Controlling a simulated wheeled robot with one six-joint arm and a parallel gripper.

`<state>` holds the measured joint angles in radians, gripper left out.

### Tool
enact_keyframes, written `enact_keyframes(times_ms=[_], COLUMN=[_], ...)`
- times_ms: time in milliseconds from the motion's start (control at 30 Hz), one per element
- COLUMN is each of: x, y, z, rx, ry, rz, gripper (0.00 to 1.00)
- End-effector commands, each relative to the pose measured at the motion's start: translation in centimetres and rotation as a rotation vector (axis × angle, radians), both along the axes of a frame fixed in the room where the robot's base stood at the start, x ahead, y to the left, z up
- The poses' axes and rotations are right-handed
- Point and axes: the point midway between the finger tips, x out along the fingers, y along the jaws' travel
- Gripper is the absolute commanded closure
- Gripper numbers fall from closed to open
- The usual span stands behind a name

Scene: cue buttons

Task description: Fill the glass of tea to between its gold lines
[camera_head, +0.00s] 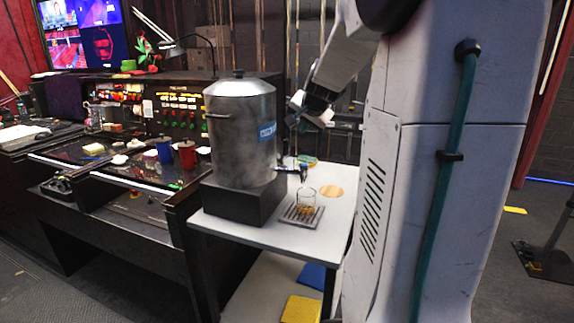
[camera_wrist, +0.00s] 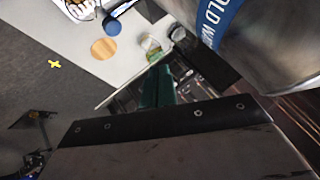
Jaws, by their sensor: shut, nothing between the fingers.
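A large metal urn (camera_head: 240,132) with a blue label stands on a black base on a white table. Its tap (camera_head: 285,170) juts out at the lower right. A clear glass (camera_head: 306,196) stands upright on a slotted drip tray (camera_head: 301,216) near the tap, with a little amber liquid low in it. The glass (camera_wrist: 150,46) also shows in the wrist view, beside the urn (camera_wrist: 270,50). Its gold lines are too small to make out. My gripper (camera_wrist: 160,84) is shut and empty, above the table near the urn. It appears clear of the tap and the glass.
A round wooden coaster (camera_head: 332,190) lies bare on the white table (camera_head: 260,232), right of the glass. A green and yellow item (camera_head: 307,160) lies behind it. A control desk with a red pot (camera_head: 187,155) and blue mug (camera_head: 165,150) stands at left.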

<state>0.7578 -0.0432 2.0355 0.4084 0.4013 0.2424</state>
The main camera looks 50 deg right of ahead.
Motion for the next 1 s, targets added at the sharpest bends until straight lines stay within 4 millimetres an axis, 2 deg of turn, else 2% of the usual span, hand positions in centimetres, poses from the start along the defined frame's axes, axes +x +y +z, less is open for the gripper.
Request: enact_keyframes(times_ms=[33, 133, 433, 567, 1000], x=[-0.1, 0.0, 0.0, 0.0, -0.1], y=[-0.7, -1.1, -1.0, -1.0, -1.0], z=[-0.1, 0.0, -0.1, -0.7, -6.5], rx=[0.001, 0.0, 0.0, 0.001, 0.003], ry=[-0.005, -0.012, -0.012, -0.012, -0.009], rz=[-0.015, -0.027, -0.024, -0.024, -0.024], gripper=[1.0, 1.0, 1.0, 1.0, 1.0])
